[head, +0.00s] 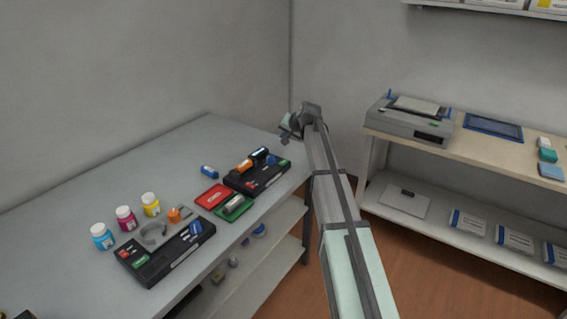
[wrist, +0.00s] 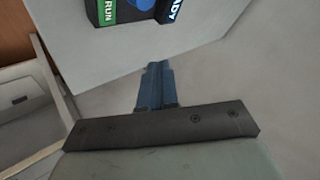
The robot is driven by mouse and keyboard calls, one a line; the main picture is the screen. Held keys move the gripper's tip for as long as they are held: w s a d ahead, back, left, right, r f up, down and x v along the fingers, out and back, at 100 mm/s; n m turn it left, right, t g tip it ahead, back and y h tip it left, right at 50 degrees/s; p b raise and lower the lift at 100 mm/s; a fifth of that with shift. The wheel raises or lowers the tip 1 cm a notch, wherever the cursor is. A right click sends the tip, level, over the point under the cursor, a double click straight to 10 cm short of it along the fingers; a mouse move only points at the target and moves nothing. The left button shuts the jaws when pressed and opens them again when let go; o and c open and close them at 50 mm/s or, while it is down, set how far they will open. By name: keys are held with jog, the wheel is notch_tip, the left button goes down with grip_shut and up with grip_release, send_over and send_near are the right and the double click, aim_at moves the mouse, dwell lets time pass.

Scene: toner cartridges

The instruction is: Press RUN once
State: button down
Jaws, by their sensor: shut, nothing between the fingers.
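A black device (head: 258,178) stands near the far right end of the grey table. A small green patch shows at its right end (head: 284,162). In the wrist view, the green RUN label (wrist: 109,14) is at the top edge, partly cut off, beside a blue round part (wrist: 142,4) and a dark label ending in "DY" (wrist: 170,10). My gripper (head: 286,136) is beyond the device near the table's far right corner, apart from it. In the wrist view, the gripper's fingers (wrist: 156,72) are together and empty, below the RUN label in the picture.
A second black device (head: 168,250) lies nearer, with bottles (head: 126,218) behind it. Red (head: 213,197) and green (head: 234,208) trays lie between the devices. A blue piece (head: 209,172) lies left of the far device. A shelf with a printer (head: 410,120) stands right.

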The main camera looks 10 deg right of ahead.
aim_at(285, 163)
jog(key=shift+f, duration=0.1)
jog(key=shift+f, duration=4.3)
jog(key=shift+f, duration=0.15)
jog(key=shift+f, duration=0.3)
jog(key=shift+f, duration=0.4)
jog(key=shift+r, duration=0.85)
jog(key=shift+r, duration=2.5)
